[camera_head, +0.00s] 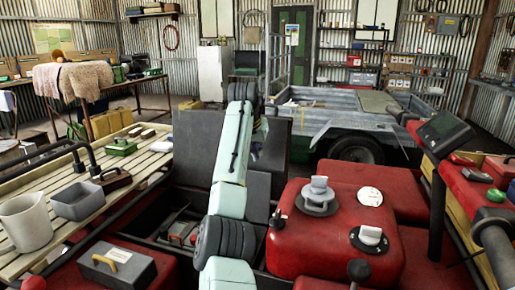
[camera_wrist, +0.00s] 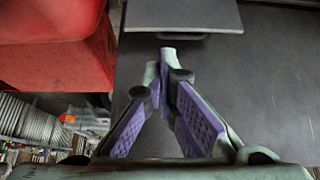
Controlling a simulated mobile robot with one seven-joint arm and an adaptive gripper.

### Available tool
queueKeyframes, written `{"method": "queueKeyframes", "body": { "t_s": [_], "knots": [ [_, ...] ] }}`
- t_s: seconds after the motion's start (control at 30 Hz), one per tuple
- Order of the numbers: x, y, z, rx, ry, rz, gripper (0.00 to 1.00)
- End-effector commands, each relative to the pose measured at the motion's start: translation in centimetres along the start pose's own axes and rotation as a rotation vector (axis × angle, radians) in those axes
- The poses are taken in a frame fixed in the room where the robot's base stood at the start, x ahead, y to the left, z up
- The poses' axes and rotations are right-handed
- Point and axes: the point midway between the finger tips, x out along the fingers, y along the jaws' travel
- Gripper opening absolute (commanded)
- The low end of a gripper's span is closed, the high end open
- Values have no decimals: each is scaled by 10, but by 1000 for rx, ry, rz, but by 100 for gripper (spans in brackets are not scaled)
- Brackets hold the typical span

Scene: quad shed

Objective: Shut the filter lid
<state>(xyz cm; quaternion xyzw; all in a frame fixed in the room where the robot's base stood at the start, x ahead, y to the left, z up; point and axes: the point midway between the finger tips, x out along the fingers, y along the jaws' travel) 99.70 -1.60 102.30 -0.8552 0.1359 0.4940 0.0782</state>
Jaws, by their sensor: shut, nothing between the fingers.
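A dark grey panel (camera_head: 195,140), which appears to be the filter lid, stands raised behind an open dark bay (camera_head: 178,218) in the head view. My arm crosses in front of it and hides its middle. In the wrist view a dark grey flat surface (camera_wrist: 262,90) fills the right side; I cannot tell for sure if it is the same panel. My gripper (camera_wrist: 165,60) is shut and empty, its purple-padded fingers meeting in front of this surface. Whether the tips touch it is unclear. In the head view the fingers are mostly hidden behind my arm.
A red tank (camera_head: 335,245) with a grey cap (camera_head: 318,190) stands right of the bay. A slatted bench (camera_head: 75,205) with a beige jug (camera_head: 25,222) is at left. A lighter grey plate (camera_wrist: 185,15) juts in at the top of the wrist view. A trailer (camera_head: 340,120) stands behind.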

Motion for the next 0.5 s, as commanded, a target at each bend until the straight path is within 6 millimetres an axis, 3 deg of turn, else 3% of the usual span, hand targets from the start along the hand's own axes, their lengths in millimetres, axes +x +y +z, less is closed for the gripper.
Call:
{"method": "queueKeyframes", "body": {
  "t_s": [0.2,0.5],
  "knots": [
    [39,0,-1,-1,-3,0,0],
    [67,0,0,-1,0,0,0]
  ]
}}
